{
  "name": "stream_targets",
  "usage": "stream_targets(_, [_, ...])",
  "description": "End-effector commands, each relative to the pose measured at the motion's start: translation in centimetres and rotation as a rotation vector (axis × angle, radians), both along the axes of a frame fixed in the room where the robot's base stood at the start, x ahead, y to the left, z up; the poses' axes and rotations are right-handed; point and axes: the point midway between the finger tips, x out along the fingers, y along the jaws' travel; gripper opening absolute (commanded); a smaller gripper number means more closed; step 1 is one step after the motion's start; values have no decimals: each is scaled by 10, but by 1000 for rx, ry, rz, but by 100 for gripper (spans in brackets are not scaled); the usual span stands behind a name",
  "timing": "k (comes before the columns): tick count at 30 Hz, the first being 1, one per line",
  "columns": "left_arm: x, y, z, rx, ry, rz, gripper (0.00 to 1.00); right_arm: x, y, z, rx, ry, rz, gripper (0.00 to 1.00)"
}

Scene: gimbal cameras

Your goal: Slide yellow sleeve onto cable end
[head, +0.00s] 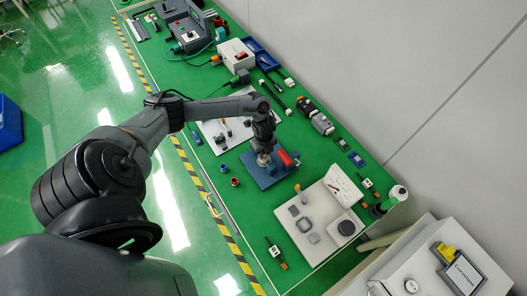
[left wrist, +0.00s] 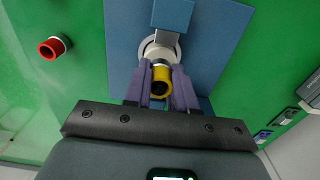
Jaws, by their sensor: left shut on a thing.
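My left gripper (left wrist: 161,92) has its purple fingers shut on the yellow sleeve (left wrist: 162,74), one finger on each side. The sleeve's dark round opening faces the wrist camera. Right behind it is a pale grey round part (left wrist: 149,46) on the blue fixture (left wrist: 225,30). I cannot tell whether the sleeve touches this part or surrounds a cable end. In the head view my left gripper (head: 263,158) points down over the blue fixture (head: 267,180), and the sleeve is too small to make out there. My right gripper is not in view.
A red ring-like part (left wrist: 51,48) lies on the green table left of the fixture. In the head view a blue cup (head: 223,168) and a red cup (head: 235,182) stand there. A red cylinder (head: 285,157) is on the fixture. A pale board (head: 318,236) with parts lies nearer.

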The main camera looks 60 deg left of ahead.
Motion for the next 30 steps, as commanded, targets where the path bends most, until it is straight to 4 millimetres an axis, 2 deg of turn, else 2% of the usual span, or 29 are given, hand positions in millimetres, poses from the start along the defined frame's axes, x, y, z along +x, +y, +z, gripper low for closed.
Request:
stream_targets(10, [0, 0, -9, 0, -1, 0, 0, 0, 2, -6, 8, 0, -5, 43])
stream_targets(11, [0, 0, -8, 0, -1, 0, 29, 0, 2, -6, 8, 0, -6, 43])
stream_targets(16, [0, 0, -8, 0, -1, 1, 55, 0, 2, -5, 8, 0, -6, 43])
stream_targets(25, [0, 0, -7, 0, -1, 0, 55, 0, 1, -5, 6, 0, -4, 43])
stream_targets(30, [1, 1, 6, 0, -3, 1, 55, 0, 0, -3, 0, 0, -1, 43])
